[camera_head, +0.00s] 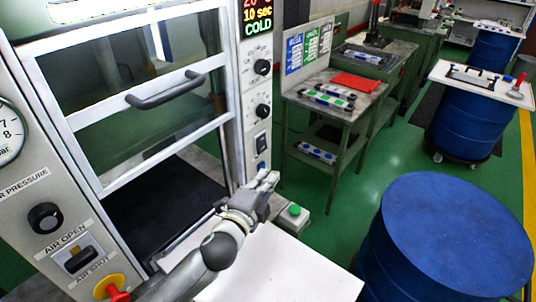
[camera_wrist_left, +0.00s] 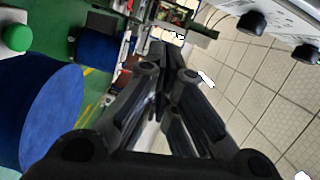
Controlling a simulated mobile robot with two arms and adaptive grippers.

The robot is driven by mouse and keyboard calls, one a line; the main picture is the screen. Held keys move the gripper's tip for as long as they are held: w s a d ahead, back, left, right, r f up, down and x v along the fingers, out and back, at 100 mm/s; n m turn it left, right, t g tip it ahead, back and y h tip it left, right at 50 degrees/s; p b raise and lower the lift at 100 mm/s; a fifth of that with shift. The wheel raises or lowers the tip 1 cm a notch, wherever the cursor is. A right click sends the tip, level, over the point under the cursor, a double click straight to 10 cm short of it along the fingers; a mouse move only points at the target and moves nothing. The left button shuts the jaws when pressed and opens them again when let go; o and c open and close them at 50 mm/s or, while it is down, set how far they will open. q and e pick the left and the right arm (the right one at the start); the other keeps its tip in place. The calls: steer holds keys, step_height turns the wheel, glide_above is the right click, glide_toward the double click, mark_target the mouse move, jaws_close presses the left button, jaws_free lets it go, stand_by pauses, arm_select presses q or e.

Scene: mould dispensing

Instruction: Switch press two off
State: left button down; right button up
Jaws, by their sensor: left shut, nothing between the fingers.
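A press with a glazed front door (camera_head: 150,90) fills the left of the head view; no number shows on it. I cannot tell the switch's position. My left gripper (camera_head: 272,178) is shut and empty, just below the blue button; whether it touches the column is unclear. In the left wrist view its fingers (camera_wrist_left: 166,48) are together. My right gripper is out of view.
A green button (camera_head: 294,210) on a box stands right of my left gripper. A white surface (camera_head: 285,270) lies below. A blue drum (camera_head: 450,235) stands at right. Green floor lies between.

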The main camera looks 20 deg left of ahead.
mark_target(262, 143)
arm_select(q)
steer(key=w+a+p, duration=0.2)
steer(key=w+p, duration=0.1)
steer(key=w, duration=0.6)
steer(key=shift+w+a+f, duration=0.3)
steer(key=shift+a+f, duration=0.05)
steer(key=shift+a, duration=0.05)
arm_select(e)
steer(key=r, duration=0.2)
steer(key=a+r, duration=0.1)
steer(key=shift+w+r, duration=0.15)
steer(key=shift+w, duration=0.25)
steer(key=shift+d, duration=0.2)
arm_select(q)
steer(key=shift+w+a+f+m+b, duration=0.2)
steer(key=shift+a+m+b, duration=0.15)
steer(key=shift+m+b, duration=0.3)
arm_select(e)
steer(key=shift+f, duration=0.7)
arm_select(q)
steer(key=shift+d+f, duration=0.1)
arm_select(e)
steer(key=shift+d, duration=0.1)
